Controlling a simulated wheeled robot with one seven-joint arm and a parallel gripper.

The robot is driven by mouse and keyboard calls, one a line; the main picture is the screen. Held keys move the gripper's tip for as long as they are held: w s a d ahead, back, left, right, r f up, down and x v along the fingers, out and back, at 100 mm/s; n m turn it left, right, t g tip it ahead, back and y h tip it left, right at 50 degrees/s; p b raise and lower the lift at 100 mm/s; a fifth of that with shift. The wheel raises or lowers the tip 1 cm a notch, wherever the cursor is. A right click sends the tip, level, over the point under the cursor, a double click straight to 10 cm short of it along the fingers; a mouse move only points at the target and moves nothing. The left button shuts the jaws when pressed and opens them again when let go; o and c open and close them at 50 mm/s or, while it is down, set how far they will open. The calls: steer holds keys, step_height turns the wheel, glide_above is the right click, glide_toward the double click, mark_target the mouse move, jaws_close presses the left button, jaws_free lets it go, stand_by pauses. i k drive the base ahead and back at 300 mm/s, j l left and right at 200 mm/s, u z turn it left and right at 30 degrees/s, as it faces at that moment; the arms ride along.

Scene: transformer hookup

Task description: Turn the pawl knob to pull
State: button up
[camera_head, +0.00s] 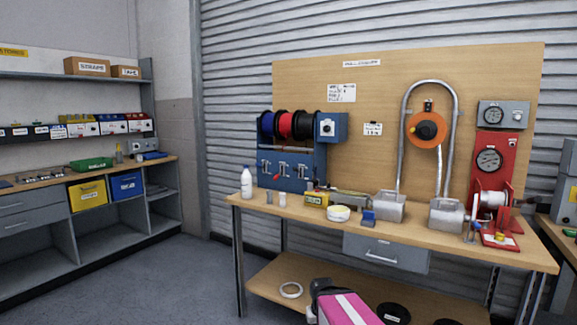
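A red winch-like stand (505,196) with a white drum (490,200) is at the right end of the workbench. A red plate (499,242) with a small yellow part (500,236) lies at its foot; the part may be the pawl knob, but it is too small to tell. Its setting cannot be read. Behind the drum is a red panel with a round gauge (489,160). A dark handle-like part sticks out on the drum's right.
The wooden bench (385,228) also bears a blue spool rack (290,170), a white bottle (247,182) and two grey metal boxes below a bent conduit (457,130). An orange reel (426,130) hangs on the backboard. A pink and white object (345,306) is at the bottom centre. Floor is clear at left.

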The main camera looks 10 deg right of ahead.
mark_target(499, 236)
steer(key=i+j+z, duration=0.2)
steer(key=i+j, duration=1.4)
steer(key=k+z, duration=0.1)
steer(key=z, duration=0.8)
steer(key=i+z, duration=0.1)
steer(key=z, duration=1.45)
